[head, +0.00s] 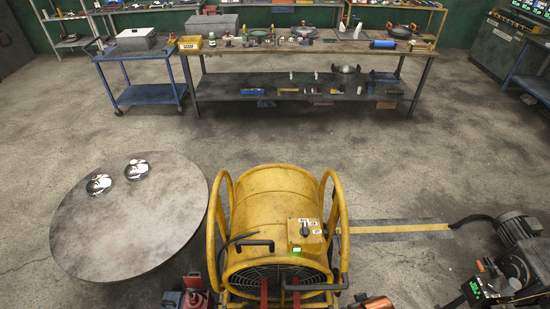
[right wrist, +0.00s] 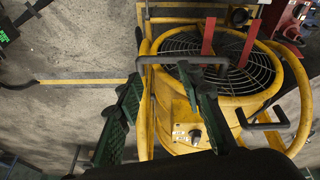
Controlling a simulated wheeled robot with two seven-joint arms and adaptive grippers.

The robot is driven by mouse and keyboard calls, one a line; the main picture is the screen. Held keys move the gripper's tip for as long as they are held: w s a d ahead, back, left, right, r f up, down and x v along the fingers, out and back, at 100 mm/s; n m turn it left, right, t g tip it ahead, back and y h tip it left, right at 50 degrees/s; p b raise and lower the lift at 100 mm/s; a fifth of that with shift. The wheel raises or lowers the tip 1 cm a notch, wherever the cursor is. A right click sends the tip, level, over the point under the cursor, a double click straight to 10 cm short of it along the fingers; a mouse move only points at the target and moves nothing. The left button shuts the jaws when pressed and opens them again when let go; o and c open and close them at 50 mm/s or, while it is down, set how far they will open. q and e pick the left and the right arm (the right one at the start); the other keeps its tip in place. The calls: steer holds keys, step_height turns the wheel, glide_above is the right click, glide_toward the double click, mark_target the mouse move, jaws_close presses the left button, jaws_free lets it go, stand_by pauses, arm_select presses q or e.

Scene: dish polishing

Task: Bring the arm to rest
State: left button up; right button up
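My right gripper (right wrist: 158,85) shows in the right wrist view. Its two green ribbed fingers stand apart with nothing between them. It is in front of a yellow drum fan in that picture; I cannot tell the distance. Neither gripper can be made out in the head view, and my left gripper is in no view. Two shiny metal dishes, one nearer (head: 98,184) and one farther (head: 137,168), sit on the round grey table (head: 130,235) at the left of the head view.
The yellow fan (head: 275,205) stands at the centre front, also in the right wrist view (right wrist: 245,90). A motor machine (head: 515,255) is at right. A long workbench (head: 300,50) with tools and a blue cart (head: 145,93) stand behind. The concrete floor between is clear.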

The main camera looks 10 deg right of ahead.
steer(key=s+a+f+g+b, duration=0.1)
steer(key=s+f+b, duration=0.15)
steer(key=f, duration=1.45)
steer(key=s+f+b, duration=0.1)
steer(key=f+b, duration=0.2)
steer(key=f, duration=1.5)
arm_select(q)
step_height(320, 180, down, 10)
steer(key=b, duration=0.3)
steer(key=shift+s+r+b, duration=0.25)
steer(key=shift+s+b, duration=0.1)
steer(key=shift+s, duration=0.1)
arm_select(e)
steer(key=s+f+n+g, duration=0.1)
steer(key=s+f, duration=1.7)
steer(key=f, duration=0.1)
steer(key=shift+s+g+y, duration=0.3)
steer(key=shift+s+y, duration=0.05)
steer(key=shift+y, duration=0.05)
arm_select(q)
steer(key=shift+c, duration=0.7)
arm_select(e)
steer(key=shift+a, duration=0.15)
steer(key=shift+c, duration=0.7)
